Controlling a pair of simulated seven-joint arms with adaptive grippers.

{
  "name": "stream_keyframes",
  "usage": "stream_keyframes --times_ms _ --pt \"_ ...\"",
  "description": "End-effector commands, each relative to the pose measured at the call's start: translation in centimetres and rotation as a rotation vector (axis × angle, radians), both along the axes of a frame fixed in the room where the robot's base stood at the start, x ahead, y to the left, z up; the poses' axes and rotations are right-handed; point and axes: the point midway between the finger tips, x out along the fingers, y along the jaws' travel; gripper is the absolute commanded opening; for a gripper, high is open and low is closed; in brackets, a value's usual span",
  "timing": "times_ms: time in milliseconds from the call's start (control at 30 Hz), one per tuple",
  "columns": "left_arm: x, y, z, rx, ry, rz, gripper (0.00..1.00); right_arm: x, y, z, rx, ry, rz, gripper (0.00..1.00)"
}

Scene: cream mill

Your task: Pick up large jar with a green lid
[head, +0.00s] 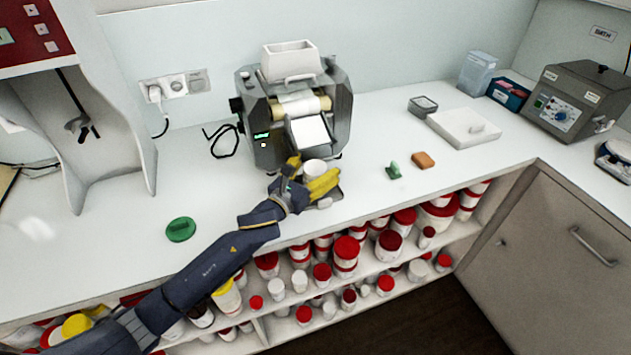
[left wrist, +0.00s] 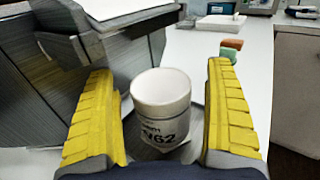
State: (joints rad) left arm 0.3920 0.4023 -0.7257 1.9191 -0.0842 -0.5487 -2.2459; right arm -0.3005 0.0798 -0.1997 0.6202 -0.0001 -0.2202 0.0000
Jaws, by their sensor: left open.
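A white jar (head: 315,170) without a lid stands upright on the tray of the mill (head: 268,140). The jar (left wrist: 161,108) shows black print "62" in the left wrist view. My left gripper (head: 308,178) is open, with its yellow fingers on either side of the jar. In the left wrist view, the left gripper (left wrist: 163,115) shows gaps between both fingers and the jar. A green lid (head: 181,229) lies flat on the counter to the left of my left arm. My right gripper is not in view.
Green and orange blocks (head: 424,160) lie on the counter right of the mill. A white slab (head: 463,128) and a grey device (head: 568,102) stand farther right. Shelves below hold several red-lidded jars (head: 345,252). The counter's left front is mostly clear.

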Motion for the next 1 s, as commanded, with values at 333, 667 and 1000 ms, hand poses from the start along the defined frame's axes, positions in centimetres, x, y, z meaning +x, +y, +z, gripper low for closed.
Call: stream_keyframes --times_ms 333,667,1000 --pt "-0.02 0.02 0.00 0.000 0.000 0.000 0.65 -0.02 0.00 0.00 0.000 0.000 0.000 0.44" --pt "-0.03 0.03 -0.01 0.000 0.000 0.000 0.27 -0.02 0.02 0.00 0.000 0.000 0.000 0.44" --pt "-0.02 0.02 0.20 0.001 0.000 0.000 0.25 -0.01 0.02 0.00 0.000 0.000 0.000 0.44"
